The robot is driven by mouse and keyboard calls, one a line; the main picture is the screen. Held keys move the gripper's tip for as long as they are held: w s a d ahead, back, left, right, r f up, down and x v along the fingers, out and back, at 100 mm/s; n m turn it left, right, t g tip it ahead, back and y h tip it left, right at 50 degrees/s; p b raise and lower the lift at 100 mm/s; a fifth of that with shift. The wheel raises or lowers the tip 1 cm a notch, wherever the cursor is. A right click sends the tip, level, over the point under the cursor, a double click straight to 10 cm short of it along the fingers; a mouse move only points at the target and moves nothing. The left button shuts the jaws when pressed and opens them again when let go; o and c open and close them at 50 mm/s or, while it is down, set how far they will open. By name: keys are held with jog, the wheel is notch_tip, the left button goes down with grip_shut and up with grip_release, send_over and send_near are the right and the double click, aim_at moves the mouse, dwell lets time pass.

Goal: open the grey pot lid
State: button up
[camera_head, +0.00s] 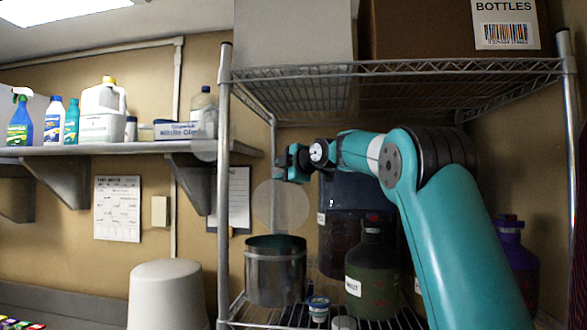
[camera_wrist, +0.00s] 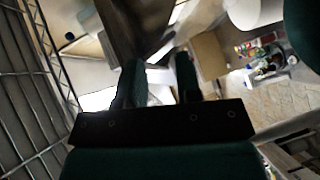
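The grey metal pot (camera_head: 275,274) stands on the wire rack in the head view, left of the dark green jug. Its top rim shows as a dark ellipse. A pale, see-through round disc (camera_head: 280,208), which looks like the pot's lid, stands nearly upright above the rim. My gripper (camera_head: 284,163) is above the disc, with its tip pointing left; I see no contact between them. In the wrist view, the two dark fingers of my gripper (camera_wrist: 160,82) are apart, with no object clearly held between them. I cannot make out the pot in the wrist view.
A dark green jug (camera_head: 371,277), a small blue-and-white tub (camera_head: 318,308) and a purple-capped bottle (camera_head: 514,258) share the rack. The rack's left post (camera_head: 224,200) stands beside the pot. A wire shelf (camera_head: 400,72) with boxes is overhead. A white bucket-like thing (camera_head: 167,294) is at left.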

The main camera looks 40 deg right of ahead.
jog(key=s+r+b, duration=0.3)
jog(key=s+b, duration=0.4)
jog(key=s, duration=1)
jog(key=shift+a, duration=0.15)
jog(key=w+a+f+m+g+y+b, duration=0.1)
jog(key=w+a+f+m+g+y, duration=0.2)
jog(key=a+f, duration=1.15)
jog(key=s+a+f+m+g+y, duration=0.3)
jog(key=s+a+f+g, duration=0.4)
jog(key=a+f, duration=0.65)
jog(key=s+a+f+m+g, duration=0.1)
jog(key=s+a+f+g, duration=0.2)
jog(key=s+f, duration=0.4)
jog(key=s+a+f+m+g+h, duration=0.1)
jog(key=s+a+f+g, duration=0.2)
jog(key=s+f, duration=0.4)
jog(key=s+a+b, duration=0.1)
jog(key=s, duration=0.5)
jog(key=shift+s+f+m, duration=0.3)
jog(key=shift+s+f, duration=0.05)
jog(key=shift+f, duration=0.05)
